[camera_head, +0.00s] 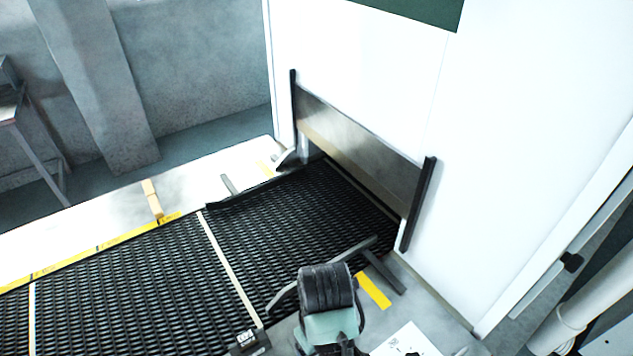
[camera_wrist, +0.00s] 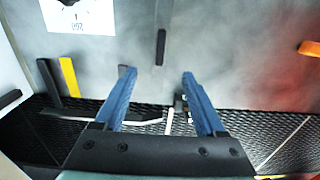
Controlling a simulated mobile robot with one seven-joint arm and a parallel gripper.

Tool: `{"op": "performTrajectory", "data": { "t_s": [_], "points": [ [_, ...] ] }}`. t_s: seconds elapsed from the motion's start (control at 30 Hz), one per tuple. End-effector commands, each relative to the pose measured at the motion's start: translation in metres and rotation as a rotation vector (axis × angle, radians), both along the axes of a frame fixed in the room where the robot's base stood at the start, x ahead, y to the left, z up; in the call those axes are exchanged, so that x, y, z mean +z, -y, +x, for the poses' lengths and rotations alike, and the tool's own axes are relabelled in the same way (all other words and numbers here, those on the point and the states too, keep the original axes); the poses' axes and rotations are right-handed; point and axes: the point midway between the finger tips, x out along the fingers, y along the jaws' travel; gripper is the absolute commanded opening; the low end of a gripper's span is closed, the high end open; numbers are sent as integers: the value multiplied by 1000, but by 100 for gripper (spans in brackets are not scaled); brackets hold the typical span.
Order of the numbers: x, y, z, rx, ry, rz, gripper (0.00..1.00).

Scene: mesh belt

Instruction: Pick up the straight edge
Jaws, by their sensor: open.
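In the wrist view, a slim dark bar (camera_wrist: 160,47) lies on the grey ledge just past and between my fingertips; it looks most like the straight edge, but I cannot be sure. It is not visible in the head view. My gripper (camera_wrist: 157,73) has its two blue fingers spread with nothing between them. Its fingertips appear near the bar's lower end; their height above it cannot be told. In the head view, my dark and teal wrist (camera_head: 330,310) is over the near side of the belt and hides the fingers.
The black mesh belt (camera_head: 130,280) runs into a white housing (camera_head: 520,130). Pale strips (camera_head: 228,262) cross it. A dark bar (camera_head: 385,272), yellow tape (camera_head: 373,290) and paper sheet (camera_head: 407,341) lie on the near ledge. An orange object (camera_wrist: 310,48) is at right in the wrist view.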

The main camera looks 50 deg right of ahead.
Motion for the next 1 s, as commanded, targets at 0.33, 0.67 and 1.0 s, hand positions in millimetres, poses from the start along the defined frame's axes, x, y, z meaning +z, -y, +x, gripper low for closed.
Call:
{"op": "performTrajectory", "data": {
  "t_s": [0.33,0.67,1.0],
  "points": [
    [-59,-1,-1,0,-3,4,72],
    [-86,-2,-4,-1,-3,3,72],
    [-125,-3,-6,0,0,0,72]
  ]
}}
